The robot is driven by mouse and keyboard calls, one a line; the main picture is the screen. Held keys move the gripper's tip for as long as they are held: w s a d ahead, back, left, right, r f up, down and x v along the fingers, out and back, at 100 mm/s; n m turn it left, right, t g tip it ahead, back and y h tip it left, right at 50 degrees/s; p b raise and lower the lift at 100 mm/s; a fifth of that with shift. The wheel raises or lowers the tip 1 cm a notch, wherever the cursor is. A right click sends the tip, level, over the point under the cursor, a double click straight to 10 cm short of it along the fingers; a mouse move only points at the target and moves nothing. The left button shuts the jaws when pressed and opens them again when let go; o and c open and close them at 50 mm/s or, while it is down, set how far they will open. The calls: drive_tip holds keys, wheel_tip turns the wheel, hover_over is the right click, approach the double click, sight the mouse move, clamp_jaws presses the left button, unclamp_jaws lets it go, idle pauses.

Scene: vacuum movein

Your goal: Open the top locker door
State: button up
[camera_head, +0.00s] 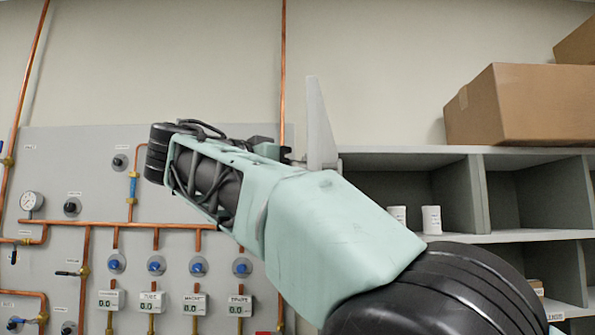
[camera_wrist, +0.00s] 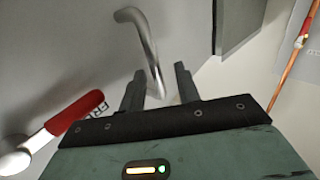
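In the wrist view a curved metal handle (camera_wrist: 141,35) stands out from a flat grey surface (camera_wrist: 65,45), likely the locker door. My gripper (camera_wrist: 158,76) is open, with one dark finger on each side of the handle's lower end. There is a gap between the handle and the fingers; I cannot tell how deep the handle sits between them. In the head view a thin pale panel (camera_head: 320,130) stands upright behind my arm, seen nearly edge-on. My arm hides the area around it, and the fingers are not clear there.
A red and white lever (camera_wrist: 75,113) is left of my gripper, beside partly hidden lettering. A grey shelf unit (camera_head: 400,160) with white containers (camera_head: 431,220) stands right, a cardboard box (camera_head: 520,105) on top. Copper pipes (camera_head: 150,226), gauges and valves cover the left wall panel.

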drive_tip(key=shift+a, duration=0.15)
drive_tip(key=p+v, duration=0.6)
drive_tip(key=v, duration=0.6)
drive_tip(key=shift+p, duration=0.4)
